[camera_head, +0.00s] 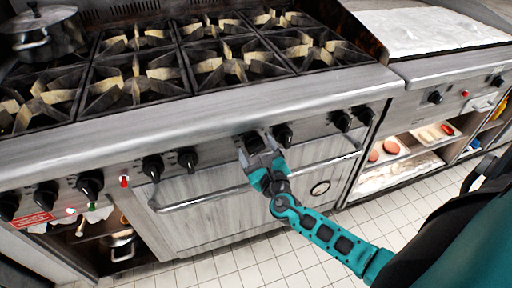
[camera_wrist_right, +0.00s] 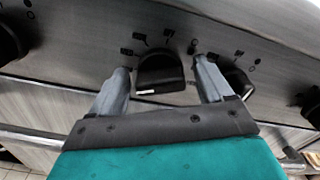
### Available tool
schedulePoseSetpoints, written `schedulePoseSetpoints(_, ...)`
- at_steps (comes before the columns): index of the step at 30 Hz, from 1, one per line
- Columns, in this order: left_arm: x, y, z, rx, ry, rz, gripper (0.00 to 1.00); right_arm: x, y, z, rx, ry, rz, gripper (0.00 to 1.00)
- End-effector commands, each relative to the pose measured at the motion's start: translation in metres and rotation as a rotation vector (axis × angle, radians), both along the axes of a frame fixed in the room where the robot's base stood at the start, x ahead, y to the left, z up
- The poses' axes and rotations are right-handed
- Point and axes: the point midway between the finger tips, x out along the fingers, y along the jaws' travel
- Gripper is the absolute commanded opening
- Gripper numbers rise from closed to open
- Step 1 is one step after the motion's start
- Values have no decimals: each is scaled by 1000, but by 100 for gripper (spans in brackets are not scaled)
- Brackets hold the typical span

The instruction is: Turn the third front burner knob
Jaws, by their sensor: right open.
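A row of black burner knobs runs along the steel front panel (camera_head: 215,142) of the range. My right gripper (camera_head: 260,153) reaches up from the lower right to one knob (camera_head: 253,138) in the right half of the row, partly hidden by the gripper. In the right wrist view that black knob (camera_wrist_right: 161,74) sits between the two grey fingers of the open gripper (camera_wrist_right: 162,67). Small gaps show on both sides of the knob, so the fingers appear not to press on it. My left gripper is not in view.
A neighbouring knob (camera_head: 283,135) sits close to the right finger; it also shows in the wrist view (camera_wrist_right: 236,82). An oven door handle (camera_head: 200,200) runs below the panel. A pot (camera_head: 45,32) stands at the back left. Shelves with food (camera_head: 400,165) are at right.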

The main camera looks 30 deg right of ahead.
Motion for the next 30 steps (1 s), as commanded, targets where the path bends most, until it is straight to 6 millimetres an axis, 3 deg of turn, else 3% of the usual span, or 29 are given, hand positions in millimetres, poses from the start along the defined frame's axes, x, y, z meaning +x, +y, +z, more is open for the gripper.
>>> schedulePoseSetpoints(11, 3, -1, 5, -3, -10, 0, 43, 7, -1, 0, 1, 1, 0, 80)
schedulePoseSetpoints(27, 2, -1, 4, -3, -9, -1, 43, 6, -2, 0, 1, 0, 0, 30)
schedulePoseSetpoints(30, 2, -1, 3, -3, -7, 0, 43, 6, -2, 0, 2, 0, 0, 28)
